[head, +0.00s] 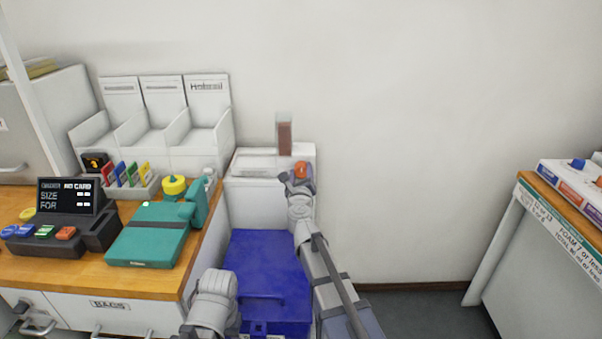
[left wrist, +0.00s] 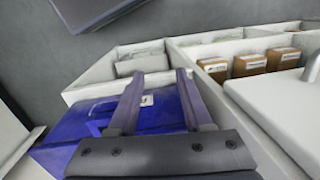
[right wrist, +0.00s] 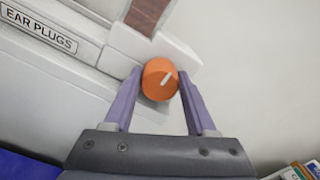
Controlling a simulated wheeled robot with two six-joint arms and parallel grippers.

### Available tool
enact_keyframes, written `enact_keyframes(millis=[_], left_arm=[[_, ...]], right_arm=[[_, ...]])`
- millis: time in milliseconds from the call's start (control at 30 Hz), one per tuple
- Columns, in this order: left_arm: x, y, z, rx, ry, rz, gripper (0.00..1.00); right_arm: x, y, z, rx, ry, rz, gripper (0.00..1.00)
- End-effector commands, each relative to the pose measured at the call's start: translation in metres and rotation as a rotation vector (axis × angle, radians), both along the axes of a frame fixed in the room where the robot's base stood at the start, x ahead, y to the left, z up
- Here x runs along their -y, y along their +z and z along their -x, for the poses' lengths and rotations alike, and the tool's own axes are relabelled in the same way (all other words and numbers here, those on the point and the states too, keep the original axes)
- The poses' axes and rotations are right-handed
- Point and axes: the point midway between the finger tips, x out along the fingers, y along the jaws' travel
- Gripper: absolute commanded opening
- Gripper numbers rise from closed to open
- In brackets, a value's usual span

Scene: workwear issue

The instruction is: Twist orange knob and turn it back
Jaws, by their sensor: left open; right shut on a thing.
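The orange knob (right wrist: 160,79) sits on the front of a white dispenser labelled EAR PLUGS. A pale pointer mark on it slants toward the upper right in the right wrist view. It also shows in the head view (head: 302,169). My right gripper (right wrist: 160,82) is shut on the knob, with one finger at each side. The dispenser (head: 240,164) stands against the wall, with a clear tube (head: 284,119) holding something brown above it. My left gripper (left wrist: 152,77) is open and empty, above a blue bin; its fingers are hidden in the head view.
The blue bin (head: 268,255) stands below the dispenser. A wooden counter (head: 92,275) at left holds a teal device (head: 150,243), a dark display unit (head: 67,196) and white bins (head: 185,158). Another counter (head: 557,198) stands at far right. The wall area between is clear.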

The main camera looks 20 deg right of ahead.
Motion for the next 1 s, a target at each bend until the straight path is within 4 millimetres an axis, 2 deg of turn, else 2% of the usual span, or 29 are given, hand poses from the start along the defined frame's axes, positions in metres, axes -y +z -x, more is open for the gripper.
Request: enact_keyframes(millis=[67, 400, 767, 1000], left_arm=[[0.0, 0.0, 0.0, 0.0, 0.0, 0.0, 0.5], [0.0, 0.0, 0.0, 0.0, 0.0, 0.0, 0.5], [0.0, -0.0002, 0.0, 0.0, 0.0, 0.0, 0.5], [0.0, -0.0006, 0.0, 0.0, 0.0, 0.0, 0.5]], right_arm=[[-0.0002, 0.0, 0.0001, 0.0, 0.0, 0.0, 0.41], [-0.0002, 0.0, 0.0, 0.0, 0.0, 0.0, 0.02], [-0.0005, -0.0002, 0.0, -0.019, 0.0, 0.064, 0.01], [-0.0009, -0.0006, -0.0002, -0.069, 0.0, 0.238, 0.01]])
